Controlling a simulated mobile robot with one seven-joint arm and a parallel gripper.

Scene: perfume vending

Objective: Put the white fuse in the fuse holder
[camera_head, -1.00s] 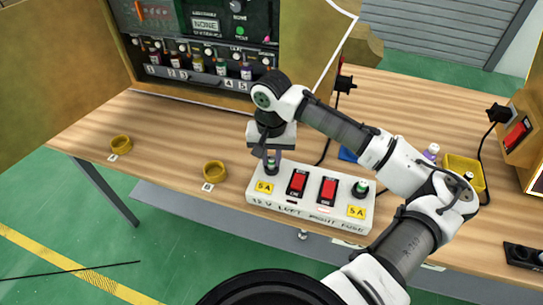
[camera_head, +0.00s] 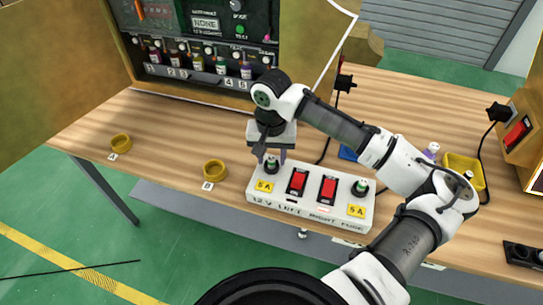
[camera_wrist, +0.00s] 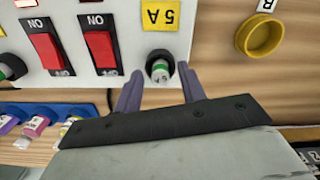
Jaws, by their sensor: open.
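The white fuse box (camera_head: 312,203) stands at the table's front edge, with two red switches and a round holder at each end. A white fuse with a green band (camera_wrist: 160,71) sits upright in the dark ring of the left holder (camera_head: 271,168). My gripper (camera_head: 271,157) is above this holder, pointing down. In the wrist view its two fingers stand apart on either side of the fuse, with gaps showing. The right holder (camera_head: 360,188) also has a green and white piece in it. How deep the fuse sits is hard to tell.
Two yellow rings (camera_head: 215,170) lie on the table to the left. A yellow tray (camera_head: 452,160) stands at the right, near a purple-capped bottle (camera_head: 432,151). The vending machine (camera_head: 205,60) is behind. Black cables cross the table right of my gripper.

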